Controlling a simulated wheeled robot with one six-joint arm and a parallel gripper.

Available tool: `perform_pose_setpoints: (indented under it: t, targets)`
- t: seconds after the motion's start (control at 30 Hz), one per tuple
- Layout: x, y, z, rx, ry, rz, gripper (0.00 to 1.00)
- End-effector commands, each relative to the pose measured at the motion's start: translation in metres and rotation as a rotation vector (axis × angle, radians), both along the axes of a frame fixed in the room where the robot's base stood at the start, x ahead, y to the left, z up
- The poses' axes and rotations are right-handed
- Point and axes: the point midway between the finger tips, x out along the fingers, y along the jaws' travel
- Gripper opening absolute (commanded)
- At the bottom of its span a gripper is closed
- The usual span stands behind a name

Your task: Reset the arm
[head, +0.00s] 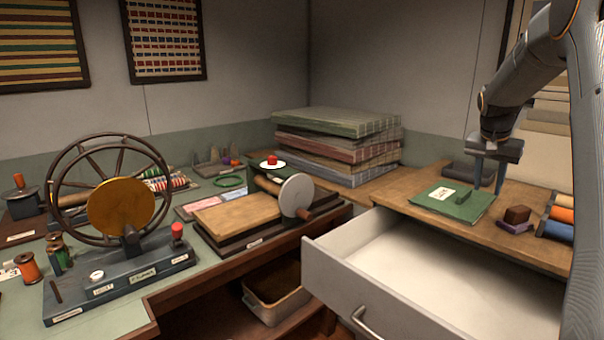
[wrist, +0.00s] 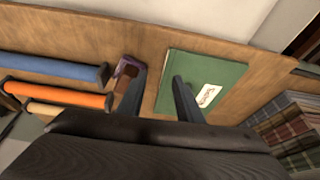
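My gripper (head: 488,176) hangs at the right over the wooden counter, its fingers pointing down. In the wrist view its two fingers (wrist: 158,88) stand wide apart with nothing between them. A green book (head: 453,202) with a white label lies flat on the counter below and beside the fingers; it also shows in the wrist view (wrist: 228,77). My gripper appears to be just above the counter. I cannot tell whether a finger touches the book.
A brown block (head: 517,214) sits on a purple base right of the book. Thread rolls (head: 562,213) lie at the far right. An open, empty drawer (head: 400,262) juts out below the counter. Stacked fabric (head: 340,145) stands behind. A wheeled machine (head: 122,205) stands at left.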

Motion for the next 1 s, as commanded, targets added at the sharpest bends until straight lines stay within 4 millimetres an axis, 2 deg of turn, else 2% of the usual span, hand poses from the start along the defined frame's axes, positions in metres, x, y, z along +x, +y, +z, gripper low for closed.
perform_pose_setpoints:
  t: [0.27,0.47,0.57,0.67,0.8,0.9,1.0]
  targets:
    - [-0.022,0.041,-0.018,0.020,0.038,0.082,0.32]
    - [-0.048,0.095,-0.037,0.042,0.080,0.190,0.32]
    - [-0.070,0.129,-0.051,0.056,0.106,0.258,0.32]
    - [-0.103,0.172,-0.067,0.073,0.142,0.350,0.32]
    - [-0.170,0.236,-0.095,0.098,0.199,0.501,0.32]
    - [-0.223,0.272,-0.115,0.114,0.240,0.602,0.32]
    - [-0.272,0.298,-0.131,0.126,0.275,0.686,0.32]
